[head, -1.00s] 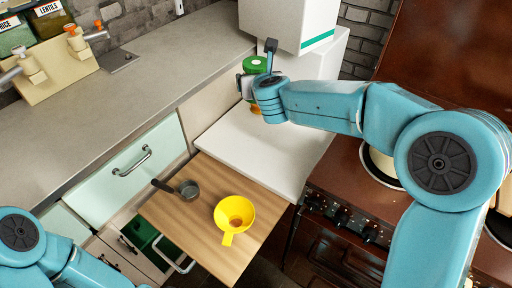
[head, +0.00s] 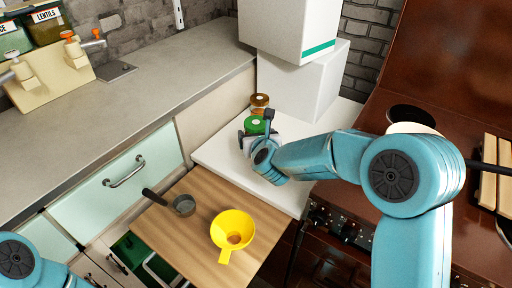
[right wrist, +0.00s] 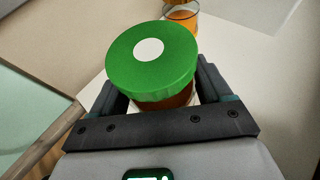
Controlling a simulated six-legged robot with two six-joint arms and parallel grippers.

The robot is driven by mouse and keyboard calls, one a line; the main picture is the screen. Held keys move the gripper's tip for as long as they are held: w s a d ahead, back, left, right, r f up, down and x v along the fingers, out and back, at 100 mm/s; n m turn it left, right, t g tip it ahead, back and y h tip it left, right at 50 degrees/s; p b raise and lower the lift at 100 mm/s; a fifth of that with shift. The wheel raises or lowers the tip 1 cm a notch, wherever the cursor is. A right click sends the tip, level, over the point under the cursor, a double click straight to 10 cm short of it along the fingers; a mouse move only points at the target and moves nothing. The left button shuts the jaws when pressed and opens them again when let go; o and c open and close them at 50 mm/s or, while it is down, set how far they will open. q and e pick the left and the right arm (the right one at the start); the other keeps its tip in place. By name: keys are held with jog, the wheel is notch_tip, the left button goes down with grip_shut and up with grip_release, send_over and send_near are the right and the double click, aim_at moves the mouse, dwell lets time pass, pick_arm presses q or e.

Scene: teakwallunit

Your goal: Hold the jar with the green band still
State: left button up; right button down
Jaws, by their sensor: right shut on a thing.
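A jar with a green lid (head: 255,124) is at the white shelf top, in the middle of the head view. In the right wrist view its green lid (right wrist: 152,62) has a white round spot, and a strip of reddish-brown side shows below it. My right gripper (head: 257,138) is shut on this jar, with a finger on each side of it in the right wrist view (right wrist: 163,98). The jar looks about upright. Whether its base touches the white top cannot be told. My left gripper is out of view; only part of that arm shows at the bottom left.
White boxes (head: 300,85) stand behind. A pulled-out wooden board (head: 190,240) holds a yellow funnel (head: 233,229) and a small dark pan (head: 184,205). A brown stove (head: 345,225) is at the right.

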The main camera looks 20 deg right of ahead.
notch_tip(320, 180, down, 4)
jog(key=shift+f+b, duration=0.1)
jog(key=shift+b, duration=0.3)
jog(key=shift+f, duration=0.1)
grip_release()
